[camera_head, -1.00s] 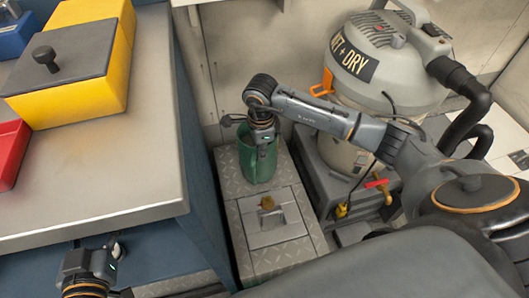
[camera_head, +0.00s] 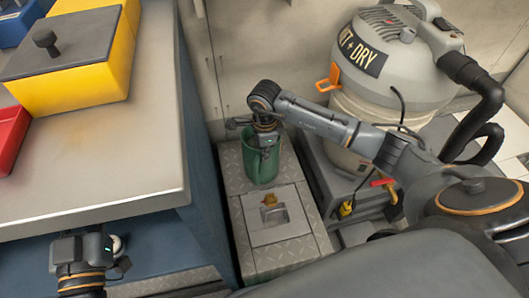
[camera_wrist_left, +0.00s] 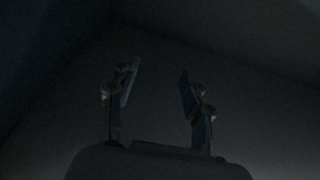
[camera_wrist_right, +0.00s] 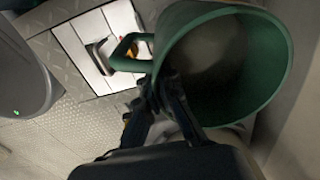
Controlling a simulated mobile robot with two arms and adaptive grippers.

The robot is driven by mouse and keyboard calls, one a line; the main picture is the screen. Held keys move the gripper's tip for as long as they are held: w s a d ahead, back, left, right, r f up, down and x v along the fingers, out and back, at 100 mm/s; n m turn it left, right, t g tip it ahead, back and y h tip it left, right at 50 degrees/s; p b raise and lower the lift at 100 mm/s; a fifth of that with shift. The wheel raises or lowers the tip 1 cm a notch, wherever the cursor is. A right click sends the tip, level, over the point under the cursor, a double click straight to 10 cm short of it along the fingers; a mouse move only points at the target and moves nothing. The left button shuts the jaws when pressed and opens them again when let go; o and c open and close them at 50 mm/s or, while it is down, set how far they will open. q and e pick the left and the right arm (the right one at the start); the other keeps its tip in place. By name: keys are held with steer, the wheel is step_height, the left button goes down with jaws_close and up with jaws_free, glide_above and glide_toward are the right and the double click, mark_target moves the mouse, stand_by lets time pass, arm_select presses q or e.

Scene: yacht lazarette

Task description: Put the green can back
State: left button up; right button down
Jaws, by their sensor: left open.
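The green can (camera_head: 262,168) stands upright on a diamond-plate locker top (camera_head: 237,205), close to the back wall. My right gripper (camera_head: 262,148) points down at its upper part. In the right wrist view, the can (camera_wrist_right: 270,80) shows its open mouth, with a green handle (camera_wrist_right: 122,58) at the left. The right fingers (camera_wrist_right: 165,95) meet the near rim; whether they are clamped on it is unclear. My left gripper (camera_wrist_left: 157,85) is open and empty in a dark space. In the head view, only its wrist shows below the bench edge, at the lower left.
The workbench (camera_head: 130,150) at left carries a yellow box (camera_head: 85,75) with a dark lid and a red bin (camera_head: 10,135). A wet/dry vacuum (camera_head: 385,75) stands on a grey base to the right of the can. A hatch with a recessed latch (camera_head: 272,212) lies in front of the can.

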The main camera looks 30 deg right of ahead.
arm_select(q)
steer(key=shift+r, duration=0.1)
arm_select(e)
steer(key=shift+w+r, duration=0.15)
steer(key=c, duration=2)
jaws_free()
steer(key=shift+f, duration=0.2)
steer(key=o, duration=0.5)
steer(key=shift+s+r, duration=0.1)
steer(key=shift+s, duration=0.1)
arm_select(q)
steer(key=shift+s+r, duration=0.1)
